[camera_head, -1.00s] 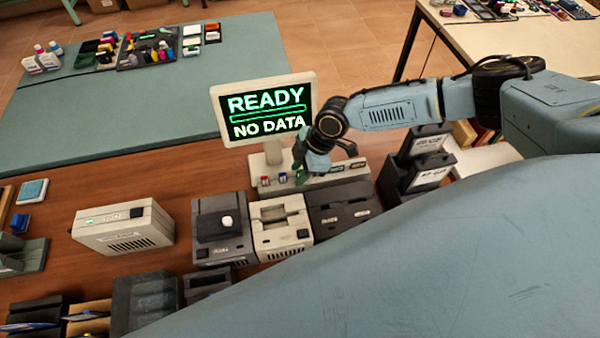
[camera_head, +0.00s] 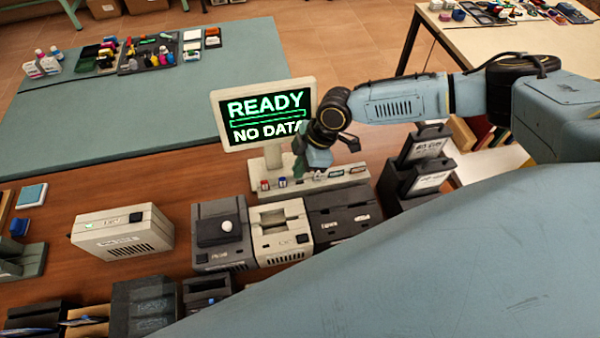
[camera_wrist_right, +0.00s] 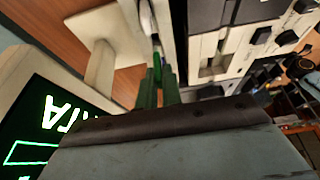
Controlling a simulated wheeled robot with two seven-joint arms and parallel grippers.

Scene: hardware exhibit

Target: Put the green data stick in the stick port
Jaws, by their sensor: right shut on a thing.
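My right gripper (camera_head: 300,168) is just in front of the monitor's stand, above the pale stick rack (camera_head: 325,184). In the right wrist view its green fingers (camera_wrist_right: 158,88) are closed on a small green stick (camera_wrist_right: 157,62), mostly hidden between them. In the head view the gripper hides the stick. A red stick (camera_head: 265,185) and a blue stick (camera_head: 282,182) stand upright in the rack, left of the gripper. I cannot make out which opening is the stick port. My left gripper is not in view.
The monitor (camera_head: 265,112) reads READY, NO DATA, close behind the gripper. In front of the rack stand a dark drive (camera_head: 222,250), a beige drive (camera_head: 282,242) and a wide dark unit (camera_head: 343,215). Dark holders (camera_head: 420,165) stand to the right.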

